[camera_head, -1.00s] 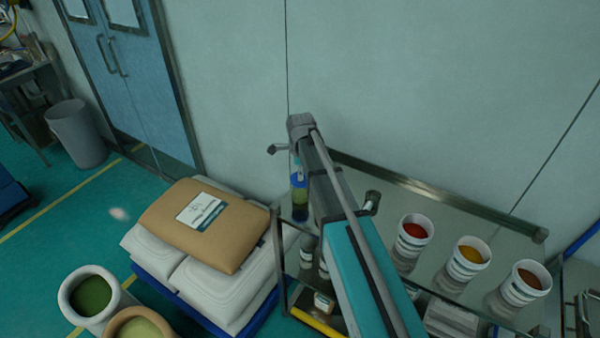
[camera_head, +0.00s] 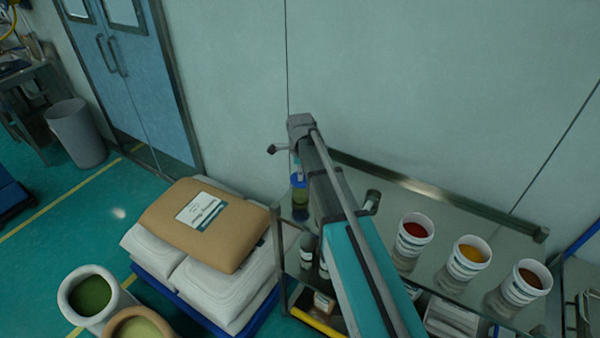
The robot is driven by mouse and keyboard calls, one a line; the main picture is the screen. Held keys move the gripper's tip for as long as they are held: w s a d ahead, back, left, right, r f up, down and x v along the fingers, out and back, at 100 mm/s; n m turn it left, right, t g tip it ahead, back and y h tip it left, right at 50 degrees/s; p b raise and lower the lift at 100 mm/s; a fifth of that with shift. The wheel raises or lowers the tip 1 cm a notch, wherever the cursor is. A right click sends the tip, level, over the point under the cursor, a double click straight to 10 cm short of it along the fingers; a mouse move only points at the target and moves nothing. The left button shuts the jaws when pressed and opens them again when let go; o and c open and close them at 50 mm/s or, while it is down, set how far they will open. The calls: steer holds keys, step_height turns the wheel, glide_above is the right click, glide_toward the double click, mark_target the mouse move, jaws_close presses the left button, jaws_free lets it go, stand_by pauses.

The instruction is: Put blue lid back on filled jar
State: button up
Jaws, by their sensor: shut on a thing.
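The blue lid (camera_head: 299,181) shows just left of my arm, over the left end of the glass-topped table. Directly under it is a clear jar (camera_head: 300,198) with yellow-green contents, upright. The lid looks on or right at the jar's mouth; I cannot tell whether it is seated. My gripper (camera_head: 297,170) is just above the lid, mostly hidden by my own arm, and is shut on the blue lid. Its fingertips do not show clearly.
Three white tubs with red (camera_head: 413,232), yellow (camera_head: 468,258) and brown (camera_head: 526,282) contents stand on the table's right part. Sacks (camera_head: 205,222) are stacked left of the table. A metal rail (camera_head: 430,192) runs along the back.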

steer(key=o, duration=0.9)
steer(key=o, duration=0.4)
steer(key=shift+r, duration=0.2)
steer(key=shift+r+p, duration=3.3)
steer(key=shift+p, duration=0.25)
jaws_close()
